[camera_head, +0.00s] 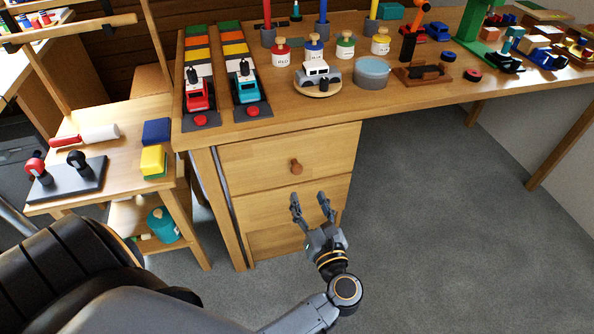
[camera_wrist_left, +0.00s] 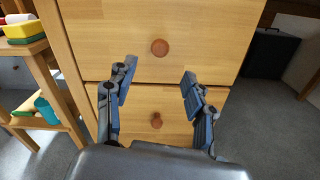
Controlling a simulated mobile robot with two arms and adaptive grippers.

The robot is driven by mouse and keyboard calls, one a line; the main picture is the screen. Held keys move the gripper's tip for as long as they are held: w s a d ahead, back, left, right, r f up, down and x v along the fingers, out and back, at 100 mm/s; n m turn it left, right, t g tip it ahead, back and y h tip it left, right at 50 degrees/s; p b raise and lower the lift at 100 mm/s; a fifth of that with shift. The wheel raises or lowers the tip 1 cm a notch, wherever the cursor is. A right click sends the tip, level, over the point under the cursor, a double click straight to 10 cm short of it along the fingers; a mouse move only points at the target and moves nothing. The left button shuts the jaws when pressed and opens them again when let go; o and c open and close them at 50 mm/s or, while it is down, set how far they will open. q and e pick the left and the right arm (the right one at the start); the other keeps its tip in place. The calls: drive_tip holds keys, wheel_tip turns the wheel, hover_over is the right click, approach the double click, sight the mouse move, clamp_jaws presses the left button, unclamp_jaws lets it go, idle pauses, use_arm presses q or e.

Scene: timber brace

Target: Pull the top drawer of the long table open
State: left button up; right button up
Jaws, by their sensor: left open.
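The long table (camera_head: 420,95) has a stack of wooden drawers under its left end. The top drawer (camera_head: 250,160) looks shut and has a round brown knob (camera_head: 296,167). My left gripper (camera_head: 312,203) is open and empty in front of the drawers, below and apart from the top knob. In the left wrist view the open fingers (camera_wrist_left: 157,85) stand either side of the middle, with the top drawer's knob (camera_wrist_left: 159,47) above and beyond them. The lower drawer's knob (camera_wrist_left: 156,121) shows between the fingers. My right gripper is not in view.
A small side table (camera_head: 120,180) stands left of the drawers, with a yellow block (camera_head: 153,160) and a dark board on it. Toy cars, pots and paint jars crowd the long table's top. The grey floor (camera_head: 430,230) right of the drawers is clear.

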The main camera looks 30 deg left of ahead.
sight(298, 172)
use_arm(q)
drive_tip(key=x, duration=1.1)
drive_tip(key=shift+w, duration=0.1)
clamp_jaws()
